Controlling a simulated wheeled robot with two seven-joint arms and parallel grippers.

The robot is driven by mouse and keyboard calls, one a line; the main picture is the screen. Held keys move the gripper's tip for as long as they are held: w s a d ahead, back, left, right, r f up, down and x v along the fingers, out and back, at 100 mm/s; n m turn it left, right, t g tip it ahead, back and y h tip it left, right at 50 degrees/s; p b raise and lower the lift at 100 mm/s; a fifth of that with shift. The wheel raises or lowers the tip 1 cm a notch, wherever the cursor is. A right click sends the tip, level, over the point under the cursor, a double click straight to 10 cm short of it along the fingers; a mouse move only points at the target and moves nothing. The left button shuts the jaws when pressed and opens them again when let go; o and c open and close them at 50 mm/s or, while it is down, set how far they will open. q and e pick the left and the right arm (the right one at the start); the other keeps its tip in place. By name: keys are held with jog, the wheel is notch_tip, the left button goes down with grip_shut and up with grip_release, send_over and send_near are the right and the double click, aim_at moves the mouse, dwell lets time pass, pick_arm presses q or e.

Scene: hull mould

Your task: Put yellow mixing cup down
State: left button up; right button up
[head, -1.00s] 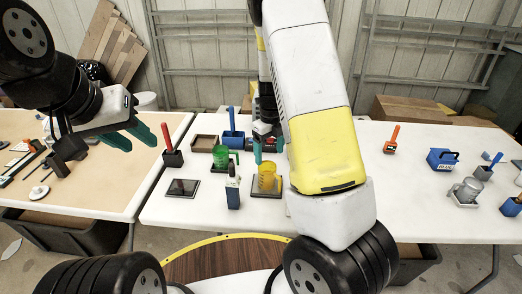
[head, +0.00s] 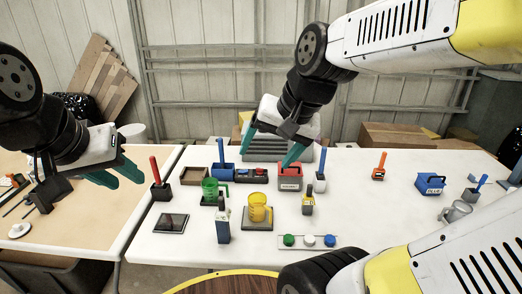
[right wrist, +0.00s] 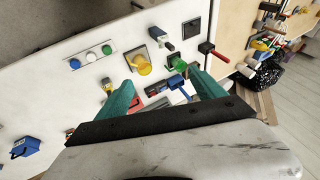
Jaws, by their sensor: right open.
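The yellow mixing cup (head: 258,204) stands upright on a dark square pad (head: 246,225) on the white table in the head view. The cup also shows in the right wrist view (right wrist: 141,66). My right gripper (head: 268,140) is open and empty, above and behind the cup and clear of it. Its two green fingers (right wrist: 162,86) are wide apart in the right wrist view, with the cup beyond their tips. My left gripper (head: 121,176) is at the left, with its green fingers apart and nothing visible between them.
A green cup (head: 210,190) and a dark bottle (head: 222,222) stand close left of the yellow cup. A red bin (head: 290,181) and blue bin (head: 222,172) are behind. A strip with coloured caps (head: 309,241) lies in front. The table's right-centre (head: 375,215) is mostly clear.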

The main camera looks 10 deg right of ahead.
jog(key=s+n, duration=0.1)
jog(key=n, duration=0.1)
jog(key=s+r+n+t, duration=0.1)
jog(key=s+n, duration=0.1)
jog(key=shift+s+h, duration=0.3)
jog(key=shift+c, duration=0.5)
dwell(1.0)
